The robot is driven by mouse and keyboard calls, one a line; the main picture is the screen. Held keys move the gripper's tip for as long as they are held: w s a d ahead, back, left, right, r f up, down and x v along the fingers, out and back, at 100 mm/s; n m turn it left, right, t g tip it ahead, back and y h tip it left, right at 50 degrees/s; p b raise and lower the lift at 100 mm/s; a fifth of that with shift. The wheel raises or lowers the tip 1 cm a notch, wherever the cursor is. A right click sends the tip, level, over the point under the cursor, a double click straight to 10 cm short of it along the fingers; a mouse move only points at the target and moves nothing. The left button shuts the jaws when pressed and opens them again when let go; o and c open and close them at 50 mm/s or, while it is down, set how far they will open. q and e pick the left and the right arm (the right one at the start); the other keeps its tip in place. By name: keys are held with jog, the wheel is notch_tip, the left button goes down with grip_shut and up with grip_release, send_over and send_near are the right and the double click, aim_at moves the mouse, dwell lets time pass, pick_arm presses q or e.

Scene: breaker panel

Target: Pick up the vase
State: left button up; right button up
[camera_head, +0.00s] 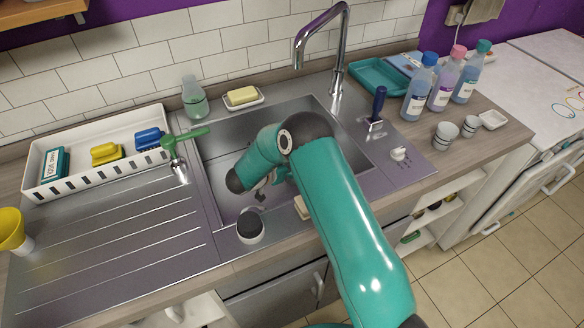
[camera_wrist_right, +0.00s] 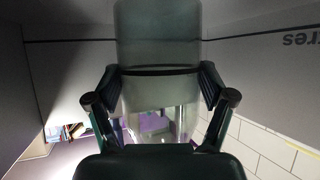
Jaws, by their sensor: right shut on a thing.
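My right arm reaches from the bottom of the head view over the sink (camera_head: 222,140), and its gripper (camera_head: 262,184) is low in the basin, partly hidden by the arm. In the right wrist view my right gripper (camera_wrist_right: 160,78) has a finger on each side of a pale, translucent, cylinder-like body, which I take for the vase (camera_wrist_right: 158,40). The gripper is shut on it. The upper end of this body runs out of the picture. I cannot make out the vase in the head view. My left gripper is not in view.
A clear bottle with green liquid (camera_head: 194,100) and a soap dish (camera_head: 243,98) stand behind the sink. A tall tap (camera_head: 340,60) rises at the back. A white rack (camera_head: 97,155) is at left, capped bottles (camera_head: 440,90) at right. The ribbed drainboard (camera_head: 110,235) is mostly clear.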

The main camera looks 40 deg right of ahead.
notch_tip(320, 180, up, 19)
jog(key=shift+f+b, duration=0.1)
jog(key=shift+b, duration=0.3)
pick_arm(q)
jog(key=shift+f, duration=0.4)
